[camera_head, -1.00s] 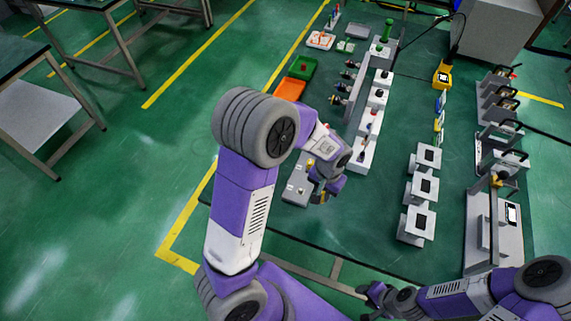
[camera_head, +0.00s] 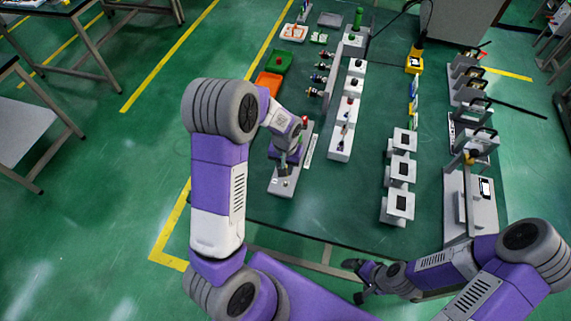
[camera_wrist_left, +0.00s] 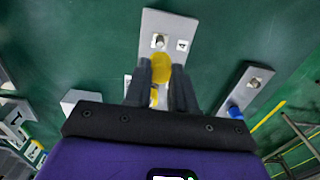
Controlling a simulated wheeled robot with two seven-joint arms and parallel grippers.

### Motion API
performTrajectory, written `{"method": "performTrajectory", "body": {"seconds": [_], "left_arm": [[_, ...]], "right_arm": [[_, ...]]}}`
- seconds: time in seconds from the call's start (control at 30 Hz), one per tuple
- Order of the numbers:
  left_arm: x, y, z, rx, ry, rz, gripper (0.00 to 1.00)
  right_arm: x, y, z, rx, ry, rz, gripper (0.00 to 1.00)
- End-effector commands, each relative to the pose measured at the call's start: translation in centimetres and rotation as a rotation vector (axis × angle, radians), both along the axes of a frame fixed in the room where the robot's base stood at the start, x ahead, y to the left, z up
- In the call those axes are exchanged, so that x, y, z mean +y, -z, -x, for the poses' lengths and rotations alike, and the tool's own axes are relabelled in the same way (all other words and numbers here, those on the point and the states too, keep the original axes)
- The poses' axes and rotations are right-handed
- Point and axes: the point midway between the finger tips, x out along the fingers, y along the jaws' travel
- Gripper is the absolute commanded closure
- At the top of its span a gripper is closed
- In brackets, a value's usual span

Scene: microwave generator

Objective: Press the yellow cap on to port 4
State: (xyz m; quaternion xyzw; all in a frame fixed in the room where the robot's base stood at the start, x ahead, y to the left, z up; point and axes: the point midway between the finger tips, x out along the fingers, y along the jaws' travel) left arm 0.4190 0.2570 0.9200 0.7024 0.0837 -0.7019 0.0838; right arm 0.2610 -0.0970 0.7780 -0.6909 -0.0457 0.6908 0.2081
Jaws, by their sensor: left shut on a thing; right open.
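My left gripper (camera_head: 283,168) is over the near end of a long grey port panel (camera_head: 287,190) in the head view. In the left wrist view its fingers (camera_wrist_left: 161,80) are shut on the yellow cap (camera_wrist_left: 161,67). Just beyond the cap is a metal port (camera_wrist_left: 159,41) on a light grey plate (camera_wrist_left: 170,22), with a small marked label beside it. My right gripper (camera_head: 357,281) is open and empty at the near side of the table.
Another grey plate (camera_wrist_left: 247,80) with a blue part shows in the wrist view.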

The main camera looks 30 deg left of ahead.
Motion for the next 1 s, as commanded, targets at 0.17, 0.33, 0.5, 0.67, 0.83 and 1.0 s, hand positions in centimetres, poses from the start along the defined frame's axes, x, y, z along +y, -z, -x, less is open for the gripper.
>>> {"method": "performTrajectory", "body": {"seconds": [0.17,0.33,0.5,0.67,0.83,1.0], "left_arm": [[0.0,0.1,0.0,0.001,0.001,0.000,1.00],[0.0,0.6,0.0,0.001,0.001,0.000,1.00],[0.0,1.8,0.1,0.002,0.001,-0.001,1.00],[0.0,3.4,0.1,0.002,0.001,-0.001,1.00],[0.0,5.0,0.1,0.002,0.001,-0.001,1.00],[0.0,5.8,0.0,0.001,0.001,-0.001,1.00]], "right_arm": [[0.0,0.1,0.0,0.000,0.000,0.000,0.00],[0.0,0.5,0.0,0.000,0.000,0.000,0.00],[0.0,1.4,0.0,0.000,0.000,0.000,0.00],[0.0,2.6,0.0,0.000,0.000,0.000,0.00],[0.0,3.8,0.0,0.000,0.000,0.000,0.00],[0.0,4.4,0.0,0.000,0.000,0.000,0.00]]}}
